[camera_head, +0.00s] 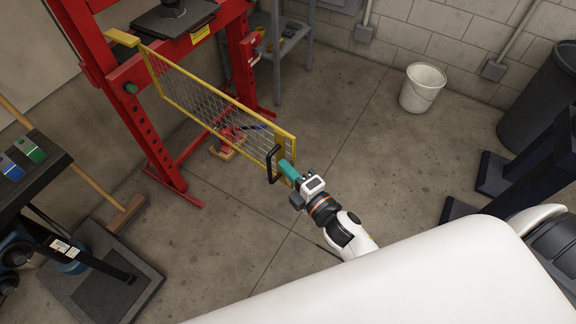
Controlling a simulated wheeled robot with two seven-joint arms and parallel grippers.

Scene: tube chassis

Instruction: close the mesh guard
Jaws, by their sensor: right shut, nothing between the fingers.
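The mesh guard (205,100) is a yellow frame with wire mesh. It hangs on the red press frame (154,135) by its left end and stands swung out from the press into the room. A black handle (271,165) is on its free end. My right gripper (286,168), with teal fingers, is shut and empty at the free end of the guard, just right of the handle. Its fingertips are close to the yellow end bar; I cannot tell whether they touch it. My left gripper is not in view.
A push broom (126,213) leans at the left beside a dark bench (40,185). A white bucket (422,88) stands by the block wall, with a dark bin (545,95) at the right. A grey stand (292,40) is behind the press. The middle floor is clear.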

